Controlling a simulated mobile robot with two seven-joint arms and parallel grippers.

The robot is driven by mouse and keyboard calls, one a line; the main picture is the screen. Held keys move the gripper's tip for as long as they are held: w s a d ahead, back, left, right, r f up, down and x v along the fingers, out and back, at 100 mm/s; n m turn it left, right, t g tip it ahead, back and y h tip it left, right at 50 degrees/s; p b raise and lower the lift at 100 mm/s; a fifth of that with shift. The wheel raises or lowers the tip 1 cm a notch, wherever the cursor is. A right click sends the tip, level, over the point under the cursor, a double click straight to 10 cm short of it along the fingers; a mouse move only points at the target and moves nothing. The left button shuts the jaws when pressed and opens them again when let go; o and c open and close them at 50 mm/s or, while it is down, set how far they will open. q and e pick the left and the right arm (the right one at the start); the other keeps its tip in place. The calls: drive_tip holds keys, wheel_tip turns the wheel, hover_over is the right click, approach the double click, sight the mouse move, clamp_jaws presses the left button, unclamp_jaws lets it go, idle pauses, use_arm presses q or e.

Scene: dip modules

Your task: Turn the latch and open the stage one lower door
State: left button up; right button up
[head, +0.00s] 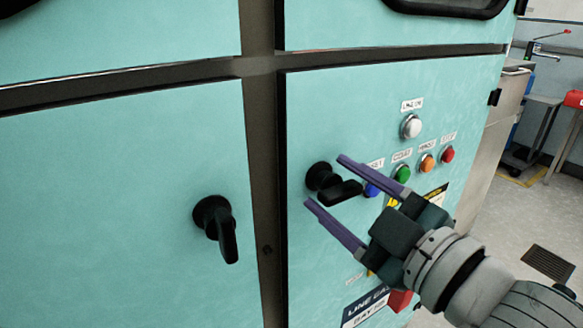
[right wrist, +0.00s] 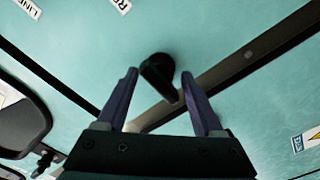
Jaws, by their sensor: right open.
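A teal lower door on the right (head: 465,105) carries a black latch (head: 322,178) whose handle points right, roughly level. My right gripper (head: 323,181) is open, with its purple fingers above and below this latch. In the right wrist view the latch handle (right wrist: 158,78) lies between the open fingertips; I cannot tell whether they touch it. A second teal lower door (head: 110,180) on the left has a black latch (head: 217,228) with its handle hanging down. Both doors look shut. No stage label is readable. My left gripper is not in view.
Beside the right latch are a white button (head: 411,126) and blue, green (head: 403,173), orange (head: 427,163) and red (head: 448,154) buttons, close to the upper finger. A dark post (head: 261,150) separates the doors. Open floor (head: 520,220) lies to the right.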

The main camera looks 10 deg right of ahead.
drive_tip(key=shift+c, duration=0.4)
drive_tip(key=shift+r, duration=0.1)
clamp_jaws()
drive_tip(key=shift+r, duration=0.15)
idle(0.6)
